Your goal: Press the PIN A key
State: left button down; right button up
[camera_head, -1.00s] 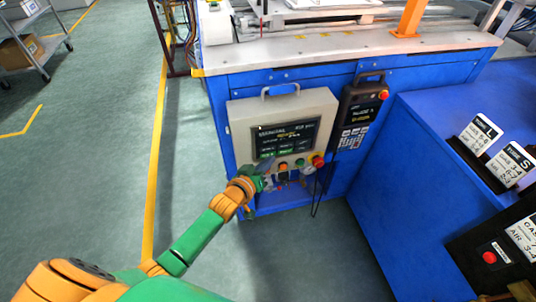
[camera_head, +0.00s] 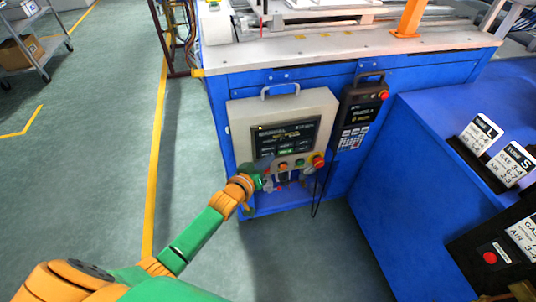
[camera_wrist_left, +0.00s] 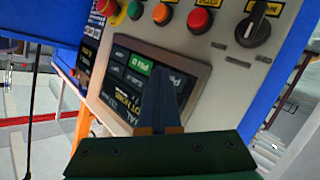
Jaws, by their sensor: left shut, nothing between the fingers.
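A grey control box (camera_head: 237,117) on the front of the blue machine carries a dark touchscreen (camera_head: 286,135) with rows of keys. One key is lit green (camera_head: 285,152). In the left wrist view the screen (camera_wrist_left: 187,72) is turned around, and the green key (camera_wrist_left: 140,64) shows beside my fingers; its label is too small to read surely. My left gripper (camera_head: 270,180) is at the lower left of the box. Its shut, empty fingers (camera_wrist_left: 168,92) overlap the screen in the wrist view and hide some keys. Contact cannot be told. My right gripper is out of view.
Below the screen are a red button (camera_wrist_left: 199,20), an orange button (camera_wrist_left: 161,13), a green button and a black rotary knob (camera_wrist_left: 252,29). A red emergency stop (camera_head: 318,161) is at the box's lower right. A handheld keypad (camera_head: 360,112) hangs to the right.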

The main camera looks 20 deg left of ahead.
pick_arm(q)
jog(key=shift+s+d, duration=0.1)
jog(key=shift+s+d+p, duration=0.3)
jog(key=shift+s+p, duration=0.2)
jog(key=shift+s, duration=0.05)
jog(key=s+d+p, duration=0.1)
jog(key=s, duration=0.1)
jog(key=s+d+p, duration=0.1)
jog(key=s+d, duration=0.1)
jog(key=shift+p, duration=0.3)
jog(key=shift+a, duration=0.1)
dwell(0.4)
